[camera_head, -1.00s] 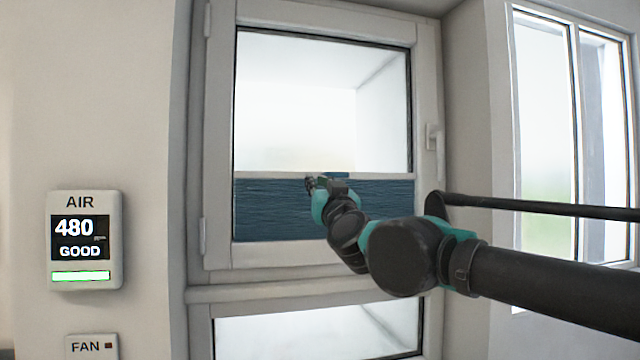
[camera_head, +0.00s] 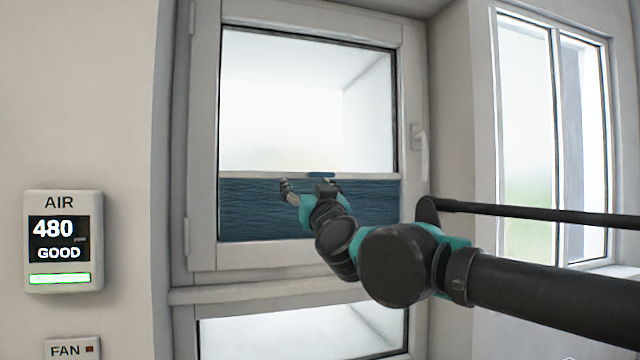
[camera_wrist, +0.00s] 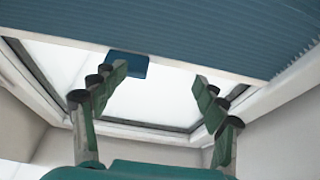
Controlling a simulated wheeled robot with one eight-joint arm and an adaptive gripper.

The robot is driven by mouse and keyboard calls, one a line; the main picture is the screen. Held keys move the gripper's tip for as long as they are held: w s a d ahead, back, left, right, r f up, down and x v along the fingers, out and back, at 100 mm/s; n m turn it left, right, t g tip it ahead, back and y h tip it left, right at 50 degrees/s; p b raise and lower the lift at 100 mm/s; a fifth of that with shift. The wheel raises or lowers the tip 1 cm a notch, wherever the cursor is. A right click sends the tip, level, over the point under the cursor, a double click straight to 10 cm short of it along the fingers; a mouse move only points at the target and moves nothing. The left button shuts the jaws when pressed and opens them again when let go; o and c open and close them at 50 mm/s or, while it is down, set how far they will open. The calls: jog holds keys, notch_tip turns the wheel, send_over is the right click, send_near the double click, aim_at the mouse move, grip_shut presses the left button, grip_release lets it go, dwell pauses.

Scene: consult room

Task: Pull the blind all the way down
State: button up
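The blind (camera_head: 260,208) is a dark blue pleated sheet over the lower part of the upper window pane. A pale rail (camera_head: 245,175) runs along its top edge, and the glass above it is bare. A small blue handle tab (camera_head: 321,175) sits at the middle of the rail. My gripper (camera_head: 306,188) is in front of the blind, just below the rail and tab. In the wrist view the blind (camera_wrist: 200,35) crosses the top, and the tab (camera_wrist: 128,65) shows behind the left finger. My gripper (camera_wrist: 160,80) is open with nothing between its fingers; touch with the tab cannot be told.
The window frame (camera_head: 205,130) surrounds the pane, with a window handle (camera_head: 417,137) at its right. A lower pane (camera_head: 290,335) lies below. An air display (camera_head: 62,240) and fan panel (camera_head: 70,349) are on the left wall. Another window (camera_head: 525,120) is at the right.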

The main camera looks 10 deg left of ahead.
jog(key=v, duration=1.8)
dwell(1.2)
jog(key=shift+d, duration=0.15)
jog(key=v, duration=1.1)
jog(key=shift+s+d, duration=0.2)
jog(key=shift+s, duration=0.15)
dwell(0.4)
jog(key=shift+f, duration=0.1)
